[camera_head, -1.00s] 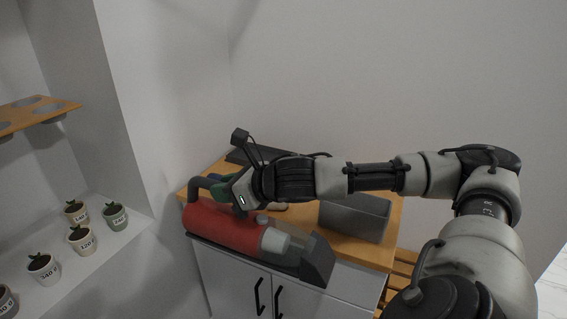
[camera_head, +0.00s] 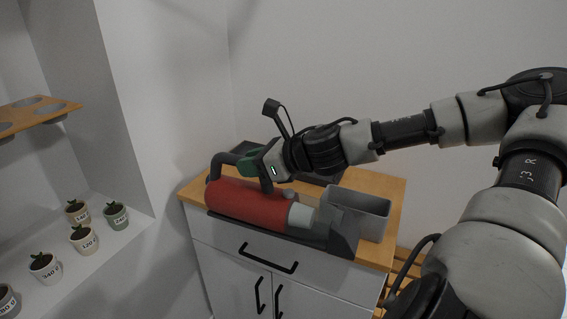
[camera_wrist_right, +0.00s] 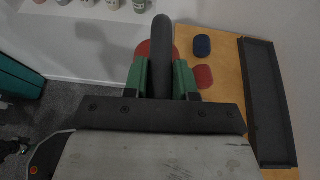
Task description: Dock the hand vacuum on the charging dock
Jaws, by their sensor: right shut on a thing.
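The hand vacuum (camera_head: 245,205) has a red body, a dark looped handle, a pale collar and a dark nozzle pointing right. My right gripper (camera_head: 257,168), with green fingers, is shut on its handle. In the right wrist view the dark handle runs between the green fingers (camera_wrist_right: 165,78). The vacuum is over the front part of the wooden cabinet top; I cannot tell whether it touches it. A dark, rimmed tray-like piece (camera_wrist_right: 268,110) lies on the top behind it, partly hidden by my arm in the head view; I cannot tell whether it is the charging dock. My left gripper is out of view.
A grey open box (camera_head: 365,213) stands at the right of the cabinet top, close behind the nozzle. A blue piece (camera_wrist_right: 202,46) and a red piece (camera_wrist_right: 203,77) lie on the wood. Walls close in behind and left. Potted plants (camera_head: 84,239) stand on a left shelf.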

